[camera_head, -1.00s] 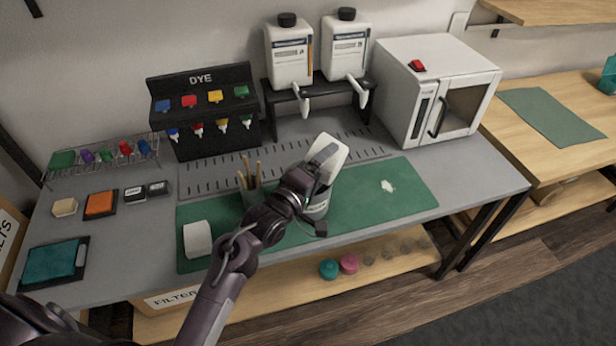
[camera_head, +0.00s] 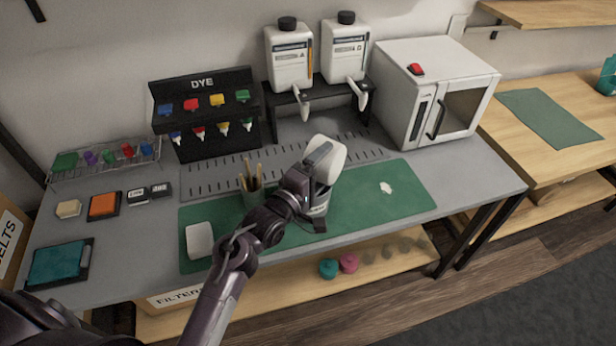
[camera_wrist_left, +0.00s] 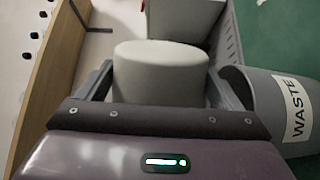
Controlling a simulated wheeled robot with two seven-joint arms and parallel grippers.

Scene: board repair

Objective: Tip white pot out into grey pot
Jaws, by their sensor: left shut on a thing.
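The white pot (camera_head: 329,161) is held tilted over the grey pot (camera_head: 319,208), which stands on the green mat. My left gripper (camera_head: 318,156) is shut on the white pot. In the left wrist view the white pot (camera_wrist_left: 160,75) sits between my two fingers. The grey pot (camera_wrist_left: 262,105), with a WASTE label, is just to its right there. The white pot's mouth and anything flowing from it are hidden. The grey pot is partly behind my wrist, and its inside cannot be seen. My right gripper is not in view.
A cup of brushes (camera_head: 254,187) stands close left of the grey pot. Another white container (camera_head: 199,240) is at the mat's left end. A white patch (camera_head: 386,187) lies on the green mat (camera_head: 400,205), whose right part is otherwise clear. Bottles on a stand (camera_head: 290,60) are behind.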

